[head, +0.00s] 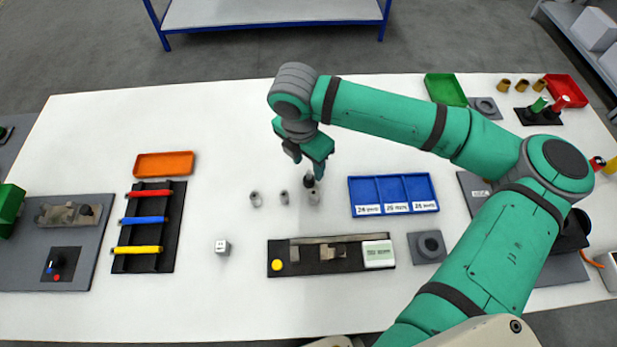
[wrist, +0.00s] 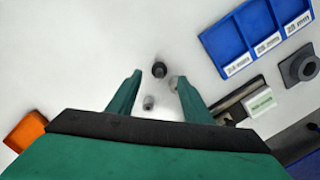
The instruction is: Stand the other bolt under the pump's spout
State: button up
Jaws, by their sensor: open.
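Several small grey bolt-like pieces stand on the white table in the head view: a left one (head: 255,199), a middle one (head: 284,197) and a right one (head: 314,197). A dark piece (head: 309,180) shows just behind the right one. My gripper (head: 308,170) is open above this right end.
A blue three-bin tray (head: 393,194) lies right of the pieces. A black measuring fixture (head: 318,268) with a display lies in front. A white cube (head: 222,247), an orange tray (head: 164,164) and a black rack (head: 170,205) are to the left. The table behind the pieces is clear.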

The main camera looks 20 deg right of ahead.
aim_at(309, 172)
jog(key=shift+w+d+f, duration=0.1)
jog(key=shift+f, duration=1.2)
jog(key=shift+w+d+f, duration=0.1)
jog(key=shift+f, duration=1.15)
grip_shut()
